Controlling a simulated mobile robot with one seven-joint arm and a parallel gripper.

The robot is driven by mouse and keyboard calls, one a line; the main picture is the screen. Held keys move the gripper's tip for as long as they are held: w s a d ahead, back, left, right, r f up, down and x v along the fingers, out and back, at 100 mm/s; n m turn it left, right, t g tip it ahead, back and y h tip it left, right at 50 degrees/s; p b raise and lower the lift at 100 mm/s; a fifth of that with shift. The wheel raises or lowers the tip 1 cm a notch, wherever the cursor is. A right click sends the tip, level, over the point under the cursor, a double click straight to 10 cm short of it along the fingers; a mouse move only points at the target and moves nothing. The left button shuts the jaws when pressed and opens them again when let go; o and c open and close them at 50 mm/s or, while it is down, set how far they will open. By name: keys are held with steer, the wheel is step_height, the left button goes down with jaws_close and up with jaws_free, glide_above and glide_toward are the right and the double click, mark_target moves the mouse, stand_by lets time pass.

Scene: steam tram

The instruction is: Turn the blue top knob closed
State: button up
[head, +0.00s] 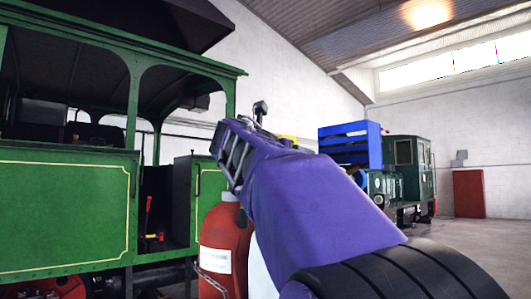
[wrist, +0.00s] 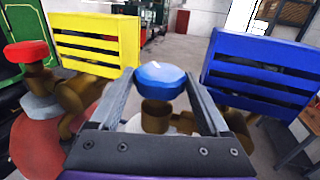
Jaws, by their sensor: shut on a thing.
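The blue top knob (wrist: 161,73) is in the middle of the wrist view, on a brass-coloured valve stem (wrist: 156,115). My gripper (wrist: 160,84) has one finger on each side of the knob and is shut on it. In the head view my purple arm covers the gripper's fingers and the knob. The knob's turn angle cannot be read.
A red cylinder (head: 224,245) stands left of my arm. A red knob (wrist: 26,53) on another valve is at the left. Slatted yellow (wrist: 95,42) and blue (wrist: 262,70) boxes flank the knob closely. A green tram (head: 60,215) stands left.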

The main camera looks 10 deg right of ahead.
steer(key=shift+w+a+r+m+g+h, duration=0.1)
steer(key=shift+m+g+h, duration=0.6)
steer(key=shift+h, duration=0.1)
steer(key=shift+w+a+r+m+g+h, duration=0.1)
steer(key=shift+m+g+h, duration=0.5)
steer(key=shift+g+h, duration=0.15)
steer(key=shift+r+m+g+h, duration=0.25)
steer(key=shift+m+g+h, duration=0.45)
steer(key=shift+g, duration=0.15)
steer(key=shift+f+m, duration=0.15)
steer(key=shift+m, duration=0.15)
steer(key=shift+w+f+g, duration=0.1)
steer(key=shift+f+g, duration=0.3)
steer(key=shift+f, duration=0.05)
steer(key=o, duration=1.1)
steer(key=shift+a+r, duration=0.1)
steer(key=shift+r, duration=0.05)
